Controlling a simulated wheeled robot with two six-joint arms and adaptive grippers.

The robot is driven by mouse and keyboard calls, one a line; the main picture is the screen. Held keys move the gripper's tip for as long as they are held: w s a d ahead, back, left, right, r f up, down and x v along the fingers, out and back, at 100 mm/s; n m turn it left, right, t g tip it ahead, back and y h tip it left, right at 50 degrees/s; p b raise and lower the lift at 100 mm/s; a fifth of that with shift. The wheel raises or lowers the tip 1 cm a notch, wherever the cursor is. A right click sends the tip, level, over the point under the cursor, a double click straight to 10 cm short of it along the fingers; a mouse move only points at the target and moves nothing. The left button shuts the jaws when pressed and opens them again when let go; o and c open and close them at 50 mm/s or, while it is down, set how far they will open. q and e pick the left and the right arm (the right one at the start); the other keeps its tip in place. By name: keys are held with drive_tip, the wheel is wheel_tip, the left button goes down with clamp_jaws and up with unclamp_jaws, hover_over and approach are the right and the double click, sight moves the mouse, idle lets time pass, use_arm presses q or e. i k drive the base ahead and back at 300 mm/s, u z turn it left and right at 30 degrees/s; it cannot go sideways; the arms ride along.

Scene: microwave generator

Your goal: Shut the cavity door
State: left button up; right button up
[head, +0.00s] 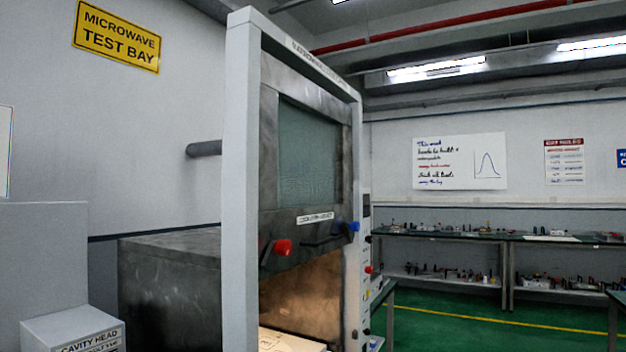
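The cavity door (266,190) is a dark metal panel with a greenish mesh window (308,150), set in a tall light-grey frame (241,180) in the middle of the head view. It sits high in the frame. Below it the cavity (305,292) is open and lit warm brown, with a pale board (290,342) at its bottom. A red knob (283,247) and a blue knob (354,227) show near the door's lower edge, below a small white label (315,217). Neither of my grippers is in view.
A dark metal box (170,285) stands left of the frame, with a grey block labelled cavity head (75,333) in front. A strip of coloured knobs (366,270) runs down the frame's right side. Benches (450,234) with small parts stand behind open green floor.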

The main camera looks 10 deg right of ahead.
sight(314, 232)
drive_tip(key=z, duration=1.45)
drive_tip(key=i, duration=1.35)
drive_tip(key=u, duration=2.6)
